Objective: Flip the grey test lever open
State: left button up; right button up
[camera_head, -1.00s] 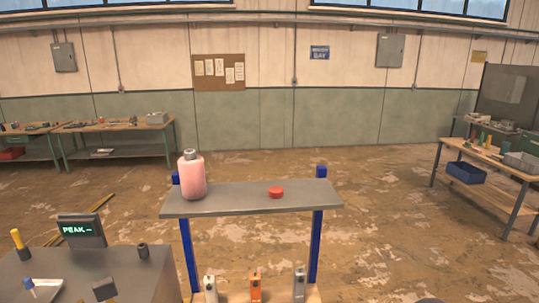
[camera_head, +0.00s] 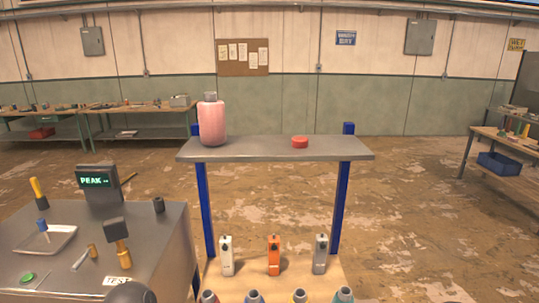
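I cannot tell for sure which thing is the grey test lever. A small upright grey piece (camera_head: 320,254) with a dark spot near its top stands on a light wooden board (camera_head: 280,273), right of a similar orange piece (camera_head: 274,256) and a white piece (camera_head: 226,256). Neither of my grippers is in view.
A raised grey shelf (camera_head: 270,153) on blue posts holds a pink bottle (camera_head: 211,120) and a red disc (camera_head: 300,142). The left bench carries a PEAK display (camera_head: 96,182), a tray (camera_head: 47,240) and hand tools. Several coloured round tops line the board's front. The floor beyond is open.

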aim_at(80, 262)
jog(key=u, duration=1.6)
